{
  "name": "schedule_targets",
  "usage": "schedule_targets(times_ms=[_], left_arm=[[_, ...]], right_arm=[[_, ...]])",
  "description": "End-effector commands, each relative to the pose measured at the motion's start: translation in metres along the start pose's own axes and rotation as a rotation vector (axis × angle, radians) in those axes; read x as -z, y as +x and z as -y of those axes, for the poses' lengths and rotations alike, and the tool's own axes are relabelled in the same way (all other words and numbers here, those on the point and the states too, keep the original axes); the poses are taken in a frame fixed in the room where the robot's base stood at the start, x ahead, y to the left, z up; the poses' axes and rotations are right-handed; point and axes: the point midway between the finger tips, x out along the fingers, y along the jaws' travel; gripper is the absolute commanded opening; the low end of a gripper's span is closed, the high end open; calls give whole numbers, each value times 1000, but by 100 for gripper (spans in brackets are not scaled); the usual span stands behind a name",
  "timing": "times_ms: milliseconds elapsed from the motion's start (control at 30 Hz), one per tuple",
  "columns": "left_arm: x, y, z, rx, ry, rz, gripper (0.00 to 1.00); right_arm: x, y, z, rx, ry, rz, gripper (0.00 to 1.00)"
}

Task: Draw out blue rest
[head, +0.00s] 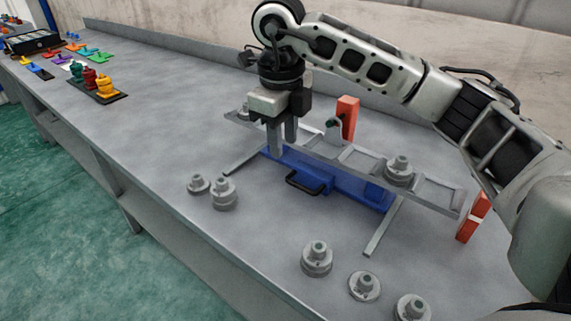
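The blue rest (346,184) is a long blue bar lying under a grey beam (432,190) on the workbench. A black handle (304,184) sticks out from its front side. My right gripper (282,148) points down by the left end of the blue rest. Its two fingers stand apart with a gap between them, and I see nothing held. I cannot tell whether the fingertips touch the rest or the beam. The handle is in front of the gripper and apart from it. My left gripper is not in view.
A grey stepped weight (399,170) sits on the beam's right part. Orange posts (347,117) stand behind and at the right end (472,217). Several loose grey weights (317,258) stand near the front edge. Coloured parts (104,86) lie far left.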

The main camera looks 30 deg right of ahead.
Motion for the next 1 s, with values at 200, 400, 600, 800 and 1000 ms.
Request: schedule_targets(times_ms=[200, 400, 600, 800, 1000], left_arm=[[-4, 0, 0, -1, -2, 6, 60], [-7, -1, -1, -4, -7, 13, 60], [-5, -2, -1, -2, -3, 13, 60], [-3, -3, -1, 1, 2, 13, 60], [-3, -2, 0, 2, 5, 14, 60]], right_arm=[[10, -7, 28, 107, 59, -32, 33], [12, 28, 31, 104, 57, -35, 33], [13, 72, 35, 103, 56, -33, 33], [14, 111, 39, 103, 56, -32, 33], [14, 135, 41, 103, 55, -30, 33]])
